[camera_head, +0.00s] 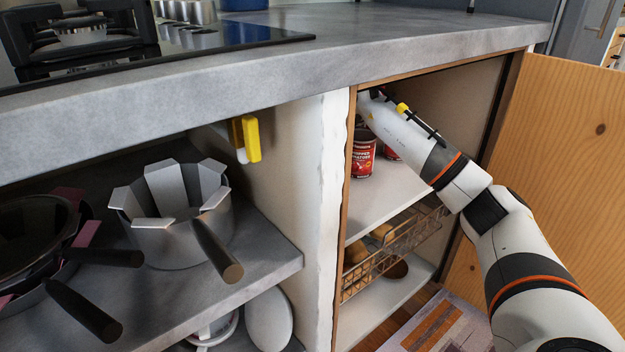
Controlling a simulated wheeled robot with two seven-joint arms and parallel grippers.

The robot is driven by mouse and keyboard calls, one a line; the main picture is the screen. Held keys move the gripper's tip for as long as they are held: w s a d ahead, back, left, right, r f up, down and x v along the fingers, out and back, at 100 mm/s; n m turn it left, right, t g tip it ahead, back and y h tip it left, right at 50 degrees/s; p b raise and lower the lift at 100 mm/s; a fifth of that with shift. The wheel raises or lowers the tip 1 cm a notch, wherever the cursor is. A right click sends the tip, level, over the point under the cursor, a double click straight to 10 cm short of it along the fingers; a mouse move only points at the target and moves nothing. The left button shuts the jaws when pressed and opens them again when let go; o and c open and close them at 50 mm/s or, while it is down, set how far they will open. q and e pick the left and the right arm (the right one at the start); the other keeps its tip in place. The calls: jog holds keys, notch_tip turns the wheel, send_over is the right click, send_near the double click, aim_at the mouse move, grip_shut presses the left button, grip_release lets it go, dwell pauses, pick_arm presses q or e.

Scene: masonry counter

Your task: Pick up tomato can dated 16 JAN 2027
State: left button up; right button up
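A red tomato can (363,158) with a dark label panel stands upright on the upper shelf of the open cabinet. A second red can (390,153) stands behind it to the right, mostly covered by my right arm. No date can be read on either can. My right arm comes in from the lower right and reaches into the cabinet above the cans. Its gripper is hidden behind the cabinet's left edge and the counter, so its fingers do not show. My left gripper is not in the picture.
The cabinet shelf (385,205) has bare room in front of the cans. A wire basket (400,245) sits below. The wooden door (560,150) stands open at the right. Pots, including a steel one (165,240), stand on the left shelf. A yellow object (246,138) hangs beneath the counter (300,65).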

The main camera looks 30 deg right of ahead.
jog(key=shift+r, duration=0.1)
jog(key=shift+c, duration=0.3)
jog(key=c, duration=1.2)
jog(key=shift+c, duration=0.6)
jog(key=shift+r, duration=0.15)
